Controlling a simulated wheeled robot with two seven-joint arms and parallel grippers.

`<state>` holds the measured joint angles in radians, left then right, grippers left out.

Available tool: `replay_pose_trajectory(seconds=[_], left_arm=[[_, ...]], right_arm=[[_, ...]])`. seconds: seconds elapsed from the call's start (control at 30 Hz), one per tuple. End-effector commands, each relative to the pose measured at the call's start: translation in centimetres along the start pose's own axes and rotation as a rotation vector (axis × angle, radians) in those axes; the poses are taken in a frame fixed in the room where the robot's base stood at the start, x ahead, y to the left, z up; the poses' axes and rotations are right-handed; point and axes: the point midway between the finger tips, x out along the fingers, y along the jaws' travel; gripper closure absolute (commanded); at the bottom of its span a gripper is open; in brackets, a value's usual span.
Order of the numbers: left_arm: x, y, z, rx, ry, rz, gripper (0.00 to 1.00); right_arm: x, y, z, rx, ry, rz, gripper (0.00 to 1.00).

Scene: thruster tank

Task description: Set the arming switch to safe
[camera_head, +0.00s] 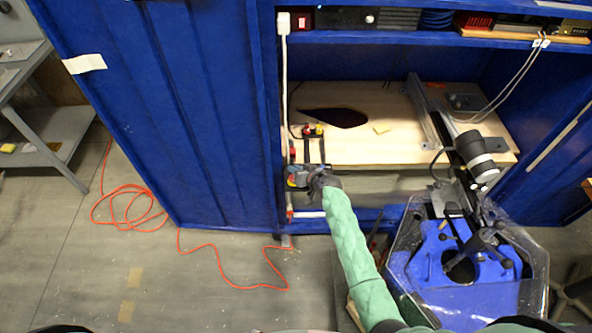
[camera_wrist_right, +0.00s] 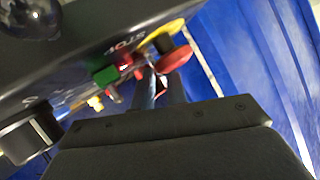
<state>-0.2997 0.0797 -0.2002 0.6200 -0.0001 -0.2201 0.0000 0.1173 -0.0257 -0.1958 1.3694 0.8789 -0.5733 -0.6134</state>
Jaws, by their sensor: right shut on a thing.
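The control panel (camera_wrist_right: 85,50) is a dark box in the right wrist view, with lettering that reads like STOP upside down. My right gripper (camera_head: 312,178) is at the panel by the left side of the cabinet opening. In the right wrist view its two dark fingers (camera_wrist_right: 155,80) are close together, shut on a small part at the panel's face, apparently the arming switch. The fingers mostly hide that part, so I cannot read its position. A red mushroom button (camera_wrist_right: 175,58) on a yellow base sits just beside the fingers. My left gripper is not in view.
A green button (camera_wrist_right: 106,76) and a black block (camera_wrist_right: 28,133) are also on the panel. The blue cabinet door (camera_head: 165,110) stands left. A wooden board (camera_head: 370,145) lies inside the cabinet. A clear-walled blue tank (camera_head: 440,285) stands right. An orange cable (camera_head: 235,285) lies on the floor.

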Motion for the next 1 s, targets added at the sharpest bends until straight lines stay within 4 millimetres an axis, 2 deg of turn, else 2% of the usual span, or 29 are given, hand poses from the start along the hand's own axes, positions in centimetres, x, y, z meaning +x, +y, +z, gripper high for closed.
replay_pose_trajectory(seconds=[0.7, 1.0], left_arm=[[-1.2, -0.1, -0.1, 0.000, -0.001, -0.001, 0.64], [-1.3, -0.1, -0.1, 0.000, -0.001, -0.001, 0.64]], right_arm=[[1.1, 0.6, -1.9, 0.275, -0.401, 0.030, 1.00], [1.5, 0.9, -2.0, 0.350, -0.504, 0.037, 1.00]])
